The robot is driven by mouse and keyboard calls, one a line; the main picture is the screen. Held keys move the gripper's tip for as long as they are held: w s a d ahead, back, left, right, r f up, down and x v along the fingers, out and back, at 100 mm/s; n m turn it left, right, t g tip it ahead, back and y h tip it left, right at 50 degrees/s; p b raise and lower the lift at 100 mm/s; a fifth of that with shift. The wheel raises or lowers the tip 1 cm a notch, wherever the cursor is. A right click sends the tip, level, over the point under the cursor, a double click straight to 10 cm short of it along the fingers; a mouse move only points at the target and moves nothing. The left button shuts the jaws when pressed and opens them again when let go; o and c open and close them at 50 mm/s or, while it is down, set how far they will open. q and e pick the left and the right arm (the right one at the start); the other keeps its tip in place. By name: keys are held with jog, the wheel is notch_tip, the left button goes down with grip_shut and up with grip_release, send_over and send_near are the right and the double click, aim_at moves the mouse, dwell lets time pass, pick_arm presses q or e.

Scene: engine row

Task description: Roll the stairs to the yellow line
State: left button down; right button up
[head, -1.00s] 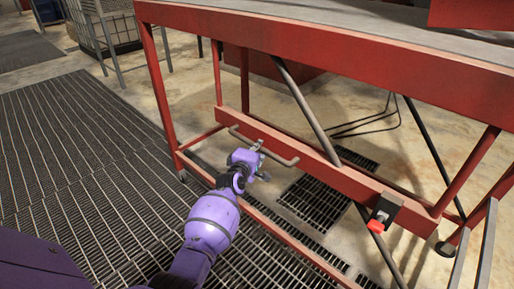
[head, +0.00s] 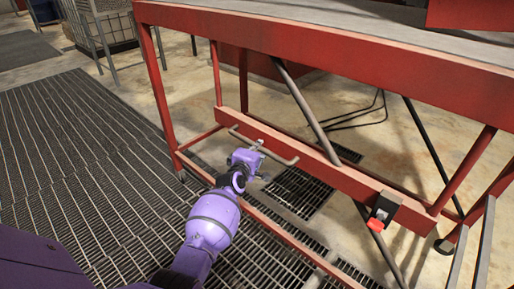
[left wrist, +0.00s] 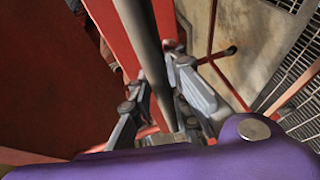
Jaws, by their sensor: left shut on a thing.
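The stairs (head: 300,50) are a large red steel frame with a grey top, filling the right of the head view. A thin bar handle (head: 285,160) is fixed along their lower red beam. My left gripper (head: 256,149) is at this handle and shut on it. In the left wrist view, the two grey fingers of my left gripper (left wrist: 165,102) stand on either side of a dark bar; the exact contact is hard to see. My right gripper is not in view. No yellow line shows.
A black box with a red button (head: 382,212) sits on the lower beam. Dark floor grating (head: 70,150) covers the left, and a smaller grate (head: 298,190) lies beneath the stairs. A wire cage (head: 110,28) stands at the back left. Pale concrete is open behind.

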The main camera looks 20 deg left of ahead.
pick_arm(q)
jog(key=shift+d+r, duration=0.2)
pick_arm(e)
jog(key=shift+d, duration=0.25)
pick_arm(q)
jog(key=shift+a, duration=0.15)
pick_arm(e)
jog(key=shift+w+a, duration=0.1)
pick_arm(q)
jog(key=c, duration=1.8)
grip_release()
jog(key=shift+w+a, duration=0.1)
jog(key=shift+w, duration=0.05)
jog(key=shift+c, duration=0.2)
jog(key=shift+o, duration=1)
jog(key=shift+f, duration=0.15)
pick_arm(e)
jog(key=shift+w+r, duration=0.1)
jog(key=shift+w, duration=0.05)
pick_arm(q)
jog(key=shift+s, duration=0.4)
jog(key=s+r, duration=0.2)
jog(key=s, duration=0.9)
jog(key=shift+d, duration=0.35)
